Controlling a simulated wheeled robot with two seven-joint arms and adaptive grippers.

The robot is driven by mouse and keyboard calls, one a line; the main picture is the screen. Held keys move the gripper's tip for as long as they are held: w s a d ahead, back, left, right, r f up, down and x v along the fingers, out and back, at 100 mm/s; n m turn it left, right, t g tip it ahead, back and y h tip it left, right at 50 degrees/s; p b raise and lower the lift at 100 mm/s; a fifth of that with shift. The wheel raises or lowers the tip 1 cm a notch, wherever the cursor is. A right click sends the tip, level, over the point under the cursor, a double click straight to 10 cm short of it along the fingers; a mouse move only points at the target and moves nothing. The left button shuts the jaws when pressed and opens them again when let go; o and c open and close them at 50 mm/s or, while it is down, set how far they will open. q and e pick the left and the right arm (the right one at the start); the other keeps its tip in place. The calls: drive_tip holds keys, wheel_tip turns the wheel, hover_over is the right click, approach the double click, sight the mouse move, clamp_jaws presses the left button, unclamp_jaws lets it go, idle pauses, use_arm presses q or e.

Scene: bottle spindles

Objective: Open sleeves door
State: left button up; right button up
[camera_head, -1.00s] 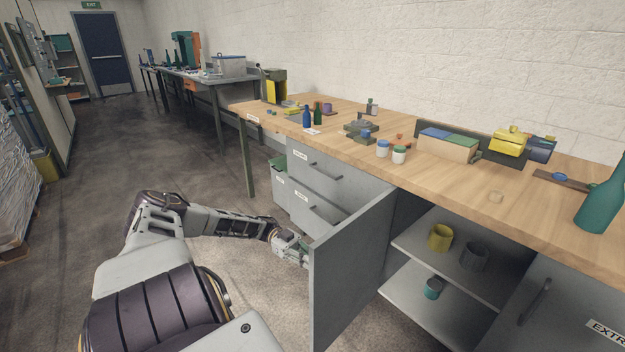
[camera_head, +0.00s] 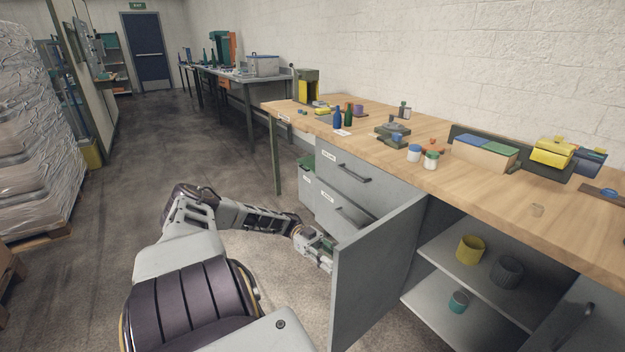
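A grey cabinet door (camera_head: 376,275) under the wooden workbench stands swung open toward me. Behind it, an open compartment has shelves (camera_head: 470,284) that hold a yellow cup (camera_head: 470,250), a dark grey cup (camera_head: 507,270) and a small teal container (camera_head: 458,301). My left gripper (camera_head: 326,258) is low at the left side of the open door, close to its outer face. Its fingertips are partly hidden by the door edge, so I cannot tell whether it touches or is open. My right gripper is not in view.
The workbench top (camera_head: 400,180) carries bottles, jars, a box and small tools. Drawers (camera_head: 345,175) are left of the open door. A closed door with a dark handle (camera_head: 580,325) is at the lower right. A wrapped pallet (camera_head: 35,150) stands at the left. The floor between is clear.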

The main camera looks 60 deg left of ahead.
use_arm(q)
drive_tip(key=s+a, duration=0.2)
drive_tip(key=a, duration=0.8)
idle(0.5)
drive_tip(key=shift+a, duration=0.15)
idle(0.4)
drive_tip(key=shift+s+f, duration=0.1)
drive_tip(key=shift+s, duration=0.05)
